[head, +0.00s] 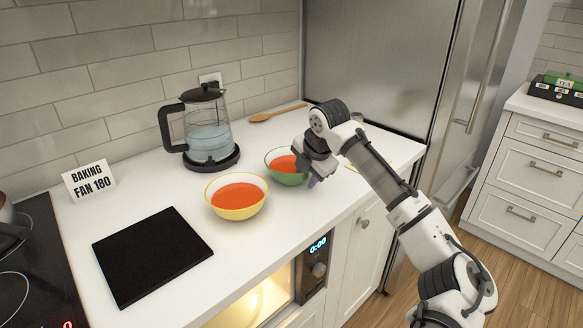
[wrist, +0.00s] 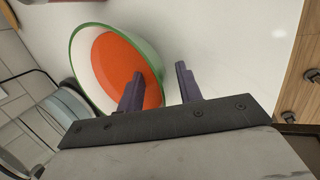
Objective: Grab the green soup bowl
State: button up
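The green soup bowl (head: 284,179) holds orange-red soup and stands upright on the white counter, right of a yellow bowl. In the wrist view the green bowl (wrist: 150,60) fills the left middle, its green rim facing my fingers. My gripper (wrist: 160,80) is open. One dark finger shows over the soup side and the other over the counter outside the bowl, with the near rim between them. In the head view my gripper (head: 307,177) is at the bowl's right side and hides part of it. I cannot tell whether the fingers touch the rim.
The yellow bowl (head: 237,212) of soup stands close at the left. A glass kettle (head: 207,135) is behind, with a wooden spoon (head: 276,114) near the wall. A black mat (head: 152,255) lies front left. The fridge (head: 385,65) stands behind the counter's right end.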

jog(key=shift+c, duration=0.2)
grip_shut()
jog(key=shift+r, duration=0.1)
